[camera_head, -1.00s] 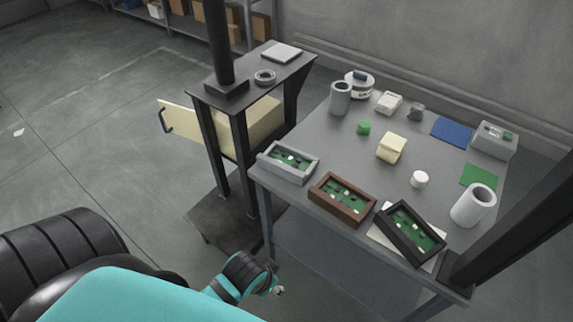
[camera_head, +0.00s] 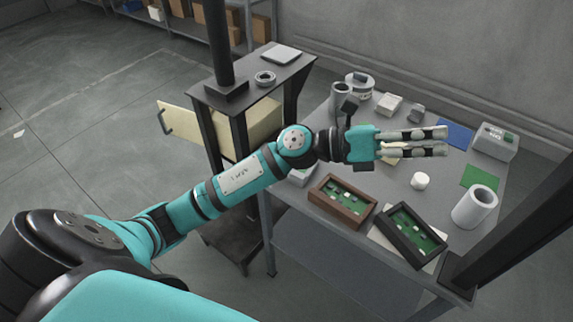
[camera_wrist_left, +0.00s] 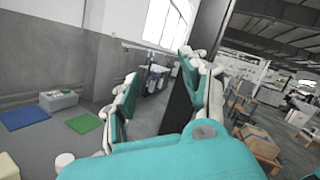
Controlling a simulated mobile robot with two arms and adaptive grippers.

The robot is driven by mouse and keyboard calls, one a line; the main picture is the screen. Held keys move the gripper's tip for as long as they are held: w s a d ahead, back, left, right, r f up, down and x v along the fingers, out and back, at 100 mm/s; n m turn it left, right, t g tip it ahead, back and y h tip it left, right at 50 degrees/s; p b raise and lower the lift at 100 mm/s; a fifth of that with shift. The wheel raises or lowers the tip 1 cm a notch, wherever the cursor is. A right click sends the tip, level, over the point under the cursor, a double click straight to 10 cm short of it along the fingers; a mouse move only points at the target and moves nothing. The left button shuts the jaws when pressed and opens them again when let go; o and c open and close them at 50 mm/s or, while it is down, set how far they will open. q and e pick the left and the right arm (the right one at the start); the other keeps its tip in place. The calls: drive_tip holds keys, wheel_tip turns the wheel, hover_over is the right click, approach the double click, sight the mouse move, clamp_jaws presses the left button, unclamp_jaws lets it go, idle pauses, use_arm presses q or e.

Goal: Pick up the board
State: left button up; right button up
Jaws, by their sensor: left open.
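Green circuit boards sit in frames on the grey table: one board (camera_head: 347,200) in a brown frame (camera_head: 322,202), another board (camera_head: 416,231) in a black frame (camera_head: 398,245). A light grey frame (camera_head: 302,176) is mostly hidden behind my left arm, and its board cannot be seen. My left gripper (camera_head: 444,142) is open and empty, stretched over the table with its fingers pointing right. It is above and behind the framed boards, touching none. Its open fingers also show in the left wrist view (camera_wrist_left: 160,72). My right gripper is not in view.
The table holds a white cylinder (camera_head: 474,207), a small white cap (camera_head: 420,181), a grey box (camera_head: 495,141), a blue mat (camera_head: 455,134) and a green mat (camera_head: 479,177). A dark post stands at the table's right. A dark stand (camera_head: 222,95) with an open drawer is left.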

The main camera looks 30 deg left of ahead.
use_arm(q)
wheel_tip(320, 180, down, 4)
drive_tip(key=m+g+y, duration=0.2)
drive_tip(key=m+g, duration=0.2)
drive_tip(key=m, duration=0.2)
drive_tip(key=m+g+y, duration=0.3)
drive_tip(key=m+y, duration=0.2)
drive_tip(key=y, duration=0.8)
hover_over(300, 178)
drive_tip(key=w+d, duration=0.3)
wheel_tip(300, 178, down, 8)
drive_tip(key=s+a+r+g+y, duration=0.15)
drive_tip(key=a+y, duration=0.25)
drive_tip(key=a, duration=0.6)
drive_tip(key=f+p, duration=0.1)
drive_tip(key=f, duration=0.4)
drive_tip(key=f+p, duration=0.1)
drive_tip(key=f, duration=0.4)
drive_tip(key=shift+d+f, duration=0.2)
drive_tip(key=shift+f, duration=0.2)
drive_tip(key=f, duration=0.1)
drive_tip(key=f+p, duration=0.1)
drive_tip(key=f, duration=0.1)
drive_tip(key=f+p, duration=0.1)
drive_tip(key=shift+s+d+f, duration=0.1)
drive_tip(key=shift+s+f, duration=0.3)
drive_tip(key=shift+f, duration=0.3)
clamp_jaws()
